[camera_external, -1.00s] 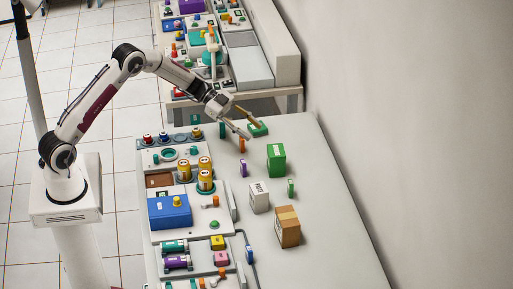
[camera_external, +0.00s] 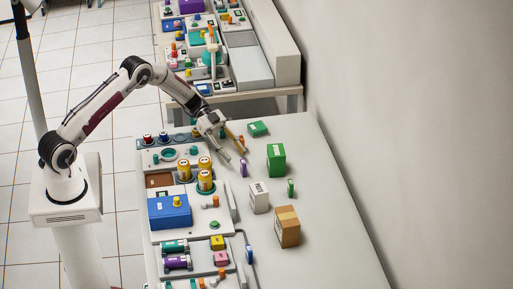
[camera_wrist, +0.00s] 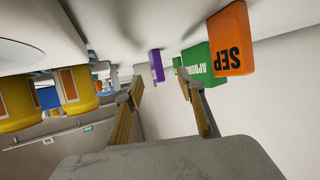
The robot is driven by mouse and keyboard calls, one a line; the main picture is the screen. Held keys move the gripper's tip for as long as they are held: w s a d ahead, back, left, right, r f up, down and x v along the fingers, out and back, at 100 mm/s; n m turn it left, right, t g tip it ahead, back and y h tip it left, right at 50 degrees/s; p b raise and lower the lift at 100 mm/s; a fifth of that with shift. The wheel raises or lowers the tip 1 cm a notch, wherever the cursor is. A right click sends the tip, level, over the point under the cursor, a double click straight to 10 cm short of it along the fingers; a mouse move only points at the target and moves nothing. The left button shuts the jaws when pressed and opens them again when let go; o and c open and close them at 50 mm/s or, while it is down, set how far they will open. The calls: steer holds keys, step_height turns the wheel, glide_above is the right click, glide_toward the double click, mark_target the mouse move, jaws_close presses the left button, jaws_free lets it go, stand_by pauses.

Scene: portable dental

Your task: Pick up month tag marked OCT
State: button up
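No tag marked OCT can be read in either view. An upright purple tag (camera_external: 243,170) stands on the table just ahead of my gripper (camera_external: 236,154); in the wrist view the purple tag (camera_wrist: 157,66) shows between the fingertips, farther off, with no legible text. My gripper (camera_wrist: 160,90) is open and empty, with its fingers apart. An orange tag (camera_wrist: 231,40) reads SEP, upside down, right of the fingers in the wrist view.
A green box (camera_external: 276,160), reading APRONS in the wrist view (camera_wrist: 199,62), a white box (camera_external: 259,197) and a brown carton (camera_external: 287,227) stand on the table. Yellow-and-brown jars (camera_external: 205,181) stand left. The right side is clear.

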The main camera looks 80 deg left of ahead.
mark_target(243, 167)
steer(key=shift+x, duration=1.2)
steer(key=shift+s+d+x, duration=0.1)
steer(key=shift+s+x, duration=0.05)
steer(key=shift+x, duration=1.15)
steer(key=shift+s+d+x, duration=0.1)
steer(key=shift+d+x, duration=0.05)
steer(key=shift+x, duration=1.15)
steer(key=shift+r, duration=0.2)
jaws_close()
